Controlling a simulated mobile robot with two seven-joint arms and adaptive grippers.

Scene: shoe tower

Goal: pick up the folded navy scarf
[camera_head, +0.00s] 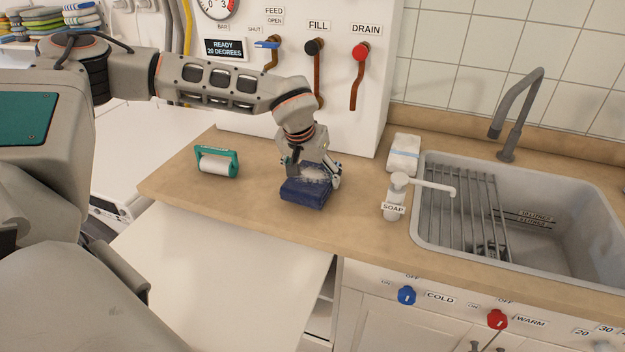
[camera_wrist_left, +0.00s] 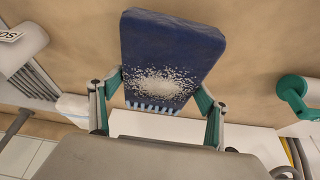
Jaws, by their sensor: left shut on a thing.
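The folded navy scarf (camera_head: 303,194) is at the worktop between the teal-handled roller and the soap dispenser. My left gripper (camera_head: 314,174) reaches down over it from behind and is shut on it. In the left wrist view the scarf (camera_wrist_left: 172,45) lies between the two fingers of the gripper (camera_wrist_left: 158,105), one at each side near its fringed end. A patch of white grains lies on its upper face, and a pale striped fringe shows at the near end. I cannot tell whether the scarf is clear of the worktop. My right gripper is not in view.
The teal-handled roller (camera_head: 217,164) stands left of the scarf. The soap dispenser (camera_head: 395,197) and a white wrapped block (camera_head: 404,153) stand right, before the sink (camera_head: 430,238). The lever panel (camera_head: 340,110) rises close behind. Bare worktop (camera_head: 255,215) lies in front.

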